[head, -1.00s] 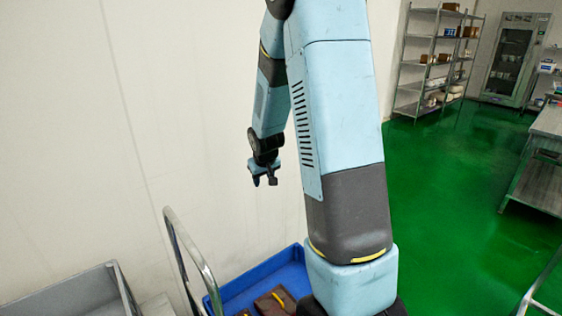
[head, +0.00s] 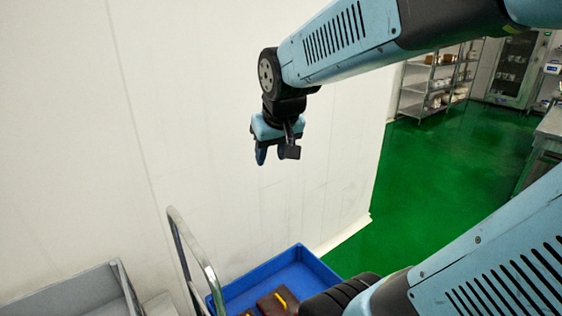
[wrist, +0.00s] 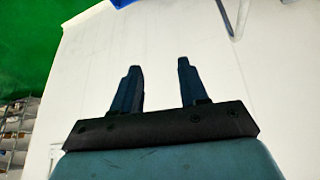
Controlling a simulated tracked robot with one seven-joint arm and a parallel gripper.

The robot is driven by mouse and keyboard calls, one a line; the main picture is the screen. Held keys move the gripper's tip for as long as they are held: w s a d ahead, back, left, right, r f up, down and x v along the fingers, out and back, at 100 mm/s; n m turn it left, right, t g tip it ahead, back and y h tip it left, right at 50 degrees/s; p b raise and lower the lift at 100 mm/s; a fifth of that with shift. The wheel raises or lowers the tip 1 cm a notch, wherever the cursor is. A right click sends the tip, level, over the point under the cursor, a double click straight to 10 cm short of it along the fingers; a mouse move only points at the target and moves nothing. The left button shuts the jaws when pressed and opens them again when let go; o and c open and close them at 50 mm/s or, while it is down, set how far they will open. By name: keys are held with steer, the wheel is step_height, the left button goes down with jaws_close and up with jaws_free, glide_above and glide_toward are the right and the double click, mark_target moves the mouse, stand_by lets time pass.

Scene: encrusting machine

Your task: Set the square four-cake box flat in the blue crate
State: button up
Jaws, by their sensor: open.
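The blue crate (head: 262,272) is low in the middle of the head view, partly hidden by my arm. Brown box-like items (head: 268,304) with a yellow strip lie in it, cut off by the frame's lower edge. I cannot tell whether one is the square four-cake box; no other candidate shows. My gripper (head: 273,158) hangs fingers down in front of the white wall, well above the crate. In the wrist view my gripper (wrist: 157,66) is open, with nothing between its fingers. A bit of blue (wrist: 204,4), perhaps the crate, shows at the top edge there.
A metal rail (head: 195,262) rises beside the crate's left side. A grey bin (head: 75,292) is at the lower left. The white wall (head: 150,130) stands behind. Green floor (head: 430,185) is clear to the right, with shelves (head: 440,80) and a steel table beyond.

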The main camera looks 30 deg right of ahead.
steer(key=s+a+r, duration=0.1)
steer(key=s+r, duration=0.1)
steer(key=s, duration=0.7)
steer(key=shift+a+y, duration=0.2)
steer(key=shift+y, duration=0.1)
